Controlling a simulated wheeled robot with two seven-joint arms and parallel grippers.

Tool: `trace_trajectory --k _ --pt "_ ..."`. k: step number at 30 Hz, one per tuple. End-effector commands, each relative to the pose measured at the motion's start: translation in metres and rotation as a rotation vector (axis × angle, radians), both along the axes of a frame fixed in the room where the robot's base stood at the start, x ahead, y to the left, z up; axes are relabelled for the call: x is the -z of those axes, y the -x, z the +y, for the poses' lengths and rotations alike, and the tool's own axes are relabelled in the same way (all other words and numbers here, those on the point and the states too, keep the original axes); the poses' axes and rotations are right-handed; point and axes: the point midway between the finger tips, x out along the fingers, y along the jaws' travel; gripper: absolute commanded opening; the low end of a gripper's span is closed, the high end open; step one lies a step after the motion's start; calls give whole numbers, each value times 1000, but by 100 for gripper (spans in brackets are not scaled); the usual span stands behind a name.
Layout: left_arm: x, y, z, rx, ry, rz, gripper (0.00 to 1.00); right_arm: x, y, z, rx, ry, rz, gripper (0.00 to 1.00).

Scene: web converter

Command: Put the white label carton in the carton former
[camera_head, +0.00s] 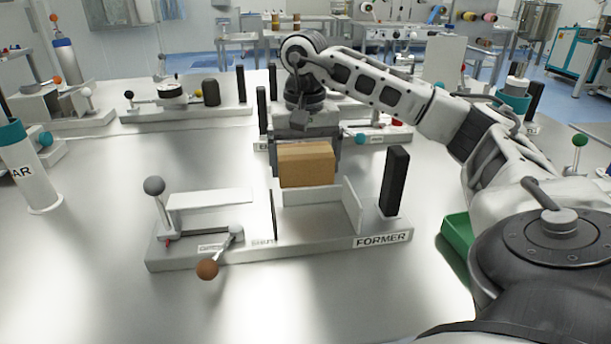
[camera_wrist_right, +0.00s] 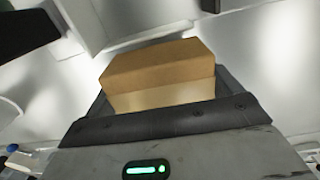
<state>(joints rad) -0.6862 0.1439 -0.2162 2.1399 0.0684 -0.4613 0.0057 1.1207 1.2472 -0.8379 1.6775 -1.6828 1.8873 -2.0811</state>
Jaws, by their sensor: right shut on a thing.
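A plain brown carton (camera_head: 306,165) is held by my right gripper (camera_head: 307,158), whose fingers are on its two sides. No white label shows on the faces I see. The carton also shows between the fingers in the right wrist view (camera_wrist_right: 158,68). The carton former (camera_head: 330,245) is the grey fixture marked FORMER, with a pale-walled bay and a black post at its right. The carton is over the back of this bay in the head view; I cannot tell the height gap. My left gripper is not in view.
The former's left part has a grey-knobbed lever (camera_head: 154,187) and an orange-brown-knobbed lever (camera_head: 207,269). A green tray (camera_head: 456,240) is at the right, partly behind my arm. A white cylinder (camera_head: 32,170) stands at the left. The table front is clear.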

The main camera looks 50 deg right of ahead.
Motion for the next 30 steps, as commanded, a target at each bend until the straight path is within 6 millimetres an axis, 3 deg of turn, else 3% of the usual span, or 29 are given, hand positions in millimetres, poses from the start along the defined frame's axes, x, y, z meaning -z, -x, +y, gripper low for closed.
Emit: trace_trajectory --k 10,15,28,29,30 --pt "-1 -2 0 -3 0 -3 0 31 -12 -20 1 1 2 66" --pt "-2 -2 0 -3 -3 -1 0 53 -12 -19 0 1 0 66" --pt "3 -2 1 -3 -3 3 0 61 -12 -19 0 0 -1 66" --pt "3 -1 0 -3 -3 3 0 61 -12 -19 -1 1 -1 96" --pt "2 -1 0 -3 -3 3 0 60 -12 -19 -1 0 -1 100"
